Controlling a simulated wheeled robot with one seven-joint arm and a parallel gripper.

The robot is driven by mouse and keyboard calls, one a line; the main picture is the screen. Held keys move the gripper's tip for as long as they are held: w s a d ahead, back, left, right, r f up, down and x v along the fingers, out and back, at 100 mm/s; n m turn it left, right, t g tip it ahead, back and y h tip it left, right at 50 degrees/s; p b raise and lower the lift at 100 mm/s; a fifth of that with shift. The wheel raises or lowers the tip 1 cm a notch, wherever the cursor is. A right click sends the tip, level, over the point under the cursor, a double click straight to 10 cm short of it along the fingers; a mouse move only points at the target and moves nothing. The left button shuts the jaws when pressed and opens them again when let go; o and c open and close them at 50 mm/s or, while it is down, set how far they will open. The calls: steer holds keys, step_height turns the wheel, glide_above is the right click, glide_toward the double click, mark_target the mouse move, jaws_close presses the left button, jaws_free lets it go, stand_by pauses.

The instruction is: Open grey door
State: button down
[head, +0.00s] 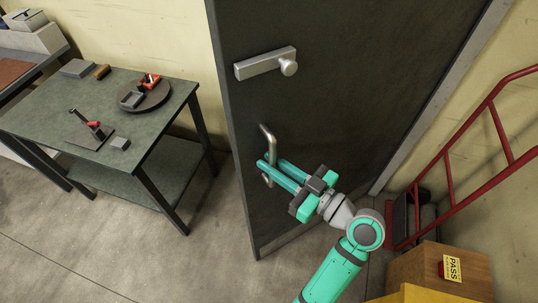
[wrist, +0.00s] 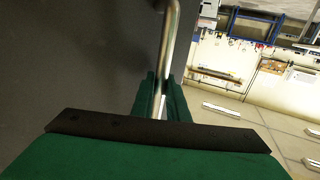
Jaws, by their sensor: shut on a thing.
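The dark grey door (head: 345,110) stands in the middle of the head view, ajar, with its left edge out from the pale wall. It has a silver lock box with a round knob (head: 288,67) high up and a metal pull handle (head: 267,138) below it. My gripper (head: 273,172) is at the lower part of the handle, with its green fingers shut on it. The wrist view shows the handle bar (wrist: 170,45) running down between the two fingers (wrist: 158,105). The door face fills the left of that view.
A dark green workbench (head: 105,125) with small tools stands left of the door. A red hand truck (head: 470,150) leans at the right. A brown box with a PASS label (head: 453,268) sits at lower right. The floor (head: 130,255) at lower left is clear.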

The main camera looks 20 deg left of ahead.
steer(key=shift+d+f, duration=0.1)
steer(key=shift+d, duration=0.15)
steer(key=c, duration=2)
jaws_free()
steer(key=shift+s+a, duration=0.1)
steer(key=v, duration=1.1)
